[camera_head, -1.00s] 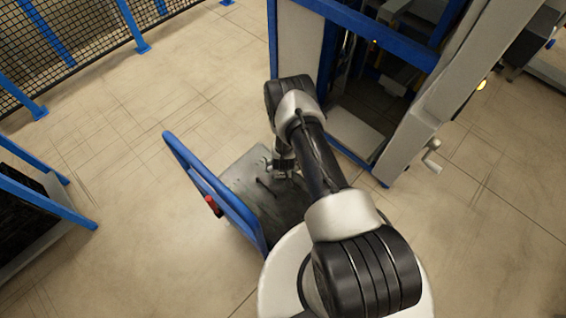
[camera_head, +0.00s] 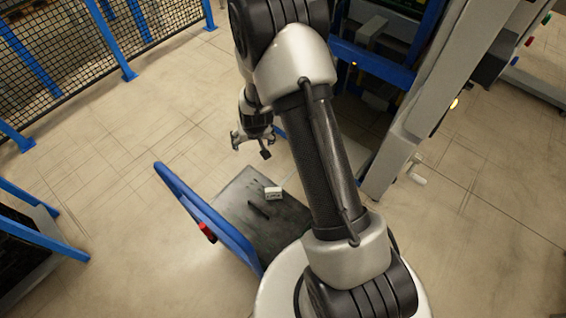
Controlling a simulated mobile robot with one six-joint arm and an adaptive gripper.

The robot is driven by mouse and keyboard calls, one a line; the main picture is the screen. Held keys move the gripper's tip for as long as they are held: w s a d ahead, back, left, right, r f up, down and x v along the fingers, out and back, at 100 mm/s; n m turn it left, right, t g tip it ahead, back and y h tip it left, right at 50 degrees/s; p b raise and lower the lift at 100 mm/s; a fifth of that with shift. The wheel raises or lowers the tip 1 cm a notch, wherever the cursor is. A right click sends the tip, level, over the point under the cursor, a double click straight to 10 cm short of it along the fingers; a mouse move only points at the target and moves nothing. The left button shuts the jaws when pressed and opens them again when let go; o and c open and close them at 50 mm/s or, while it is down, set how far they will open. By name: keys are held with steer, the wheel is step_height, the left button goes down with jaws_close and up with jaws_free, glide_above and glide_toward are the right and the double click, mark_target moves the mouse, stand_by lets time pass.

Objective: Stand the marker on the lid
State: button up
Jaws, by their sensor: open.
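My gripper (camera_head: 251,149) hangs in the air beyond the far end of the cart deck, its two fingers spread, with nothing seen between them. A thin dark stick (camera_head: 258,209), which looks like the marker, lies on the dark deck. Just above and right of it in the picture is a small white block (camera_head: 273,193) with dark marks on its side. I cannot tell whether this block is the lid, and no other lid shows clearly. My arm hides the right part of the deck.
The cart deck (camera_head: 236,196) has a blue handle frame (camera_head: 207,217) with a red part (camera_head: 207,232) along its left side. A blue and grey machine frame (camera_head: 372,62) stands at upper right. Mesh fencing (camera_head: 75,40) stands at upper left. The floor between is clear.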

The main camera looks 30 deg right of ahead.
steer(key=s+a+r+n, duration=0.15)
steer(key=s+r, duration=0.35)
steer(key=r, duration=0.6)
steer(key=s+a+r, duration=0.2)
steer(key=s+r, duration=0.2)
steer(key=r, duration=0.8)
steer(key=s+a+r+n, duration=0.1)
steer(key=s+r, duration=0.3)
steer(key=s, duration=0.7)
steer(key=s+r, duration=0.5)
steer(key=s, duration=0.5)
steer(key=shift+s+a+r+n+y, duration=0.2)
steer(key=shift+s+a+n+y, duration=0.1)
steer(key=shift+s+a+n, duration=0.1)
